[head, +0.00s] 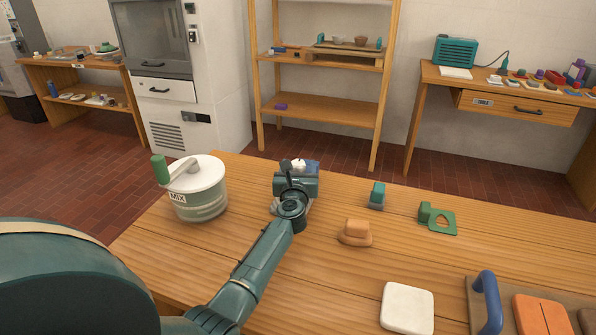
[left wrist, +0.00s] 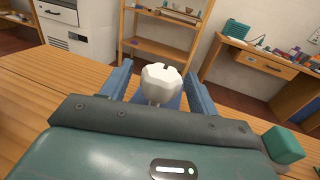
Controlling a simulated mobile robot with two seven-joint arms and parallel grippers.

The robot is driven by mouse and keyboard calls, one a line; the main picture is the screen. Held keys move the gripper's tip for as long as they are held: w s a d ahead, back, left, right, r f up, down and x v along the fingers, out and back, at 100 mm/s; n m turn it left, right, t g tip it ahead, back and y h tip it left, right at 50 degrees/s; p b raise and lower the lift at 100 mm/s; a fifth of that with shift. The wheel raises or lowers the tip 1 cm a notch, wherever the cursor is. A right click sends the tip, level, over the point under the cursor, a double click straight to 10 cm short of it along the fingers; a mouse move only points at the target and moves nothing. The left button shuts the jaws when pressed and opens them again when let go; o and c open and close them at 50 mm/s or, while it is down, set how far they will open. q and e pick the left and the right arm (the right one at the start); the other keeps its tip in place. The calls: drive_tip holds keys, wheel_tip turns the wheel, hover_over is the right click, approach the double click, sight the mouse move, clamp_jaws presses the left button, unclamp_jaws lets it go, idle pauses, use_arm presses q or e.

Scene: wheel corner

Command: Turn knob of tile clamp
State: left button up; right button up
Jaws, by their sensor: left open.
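The tile clamp's white, scalloped knob (head: 299,164) shows just beyond my left gripper in the head view. Part of a blue body (head: 313,167) shows beside it. In the left wrist view the knob (left wrist: 161,84) stands at the centre on a short stem, with a little blue below it. My left gripper (head: 297,172) is open. In the left wrist view its two blue fingers (left wrist: 159,76) stand on either side of the knob, with a visible gap on each side. My gripper hides most of the clamp. My right gripper is not in view.
A MIX tub (head: 199,205) with a green crank handle stands left of my left arm. To the right are a green block (head: 377,194), an orange tool (head: 355,232), a green cutout piece (head: 437,218) and a white tile (head: 407,307). The wood between them is clear.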

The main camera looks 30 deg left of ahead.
use_arm(q)
drive_tip(key=shift+c, duration=0.8)
drive_tip(key=c, duration=0.8)
drive_tip(key=shift+a+m+t+h+p, duration=0.1)
drive_tip(key=shift+m+t+h+p, duration=0.25)
drive_tip(key=shift+h, duration=0.25)
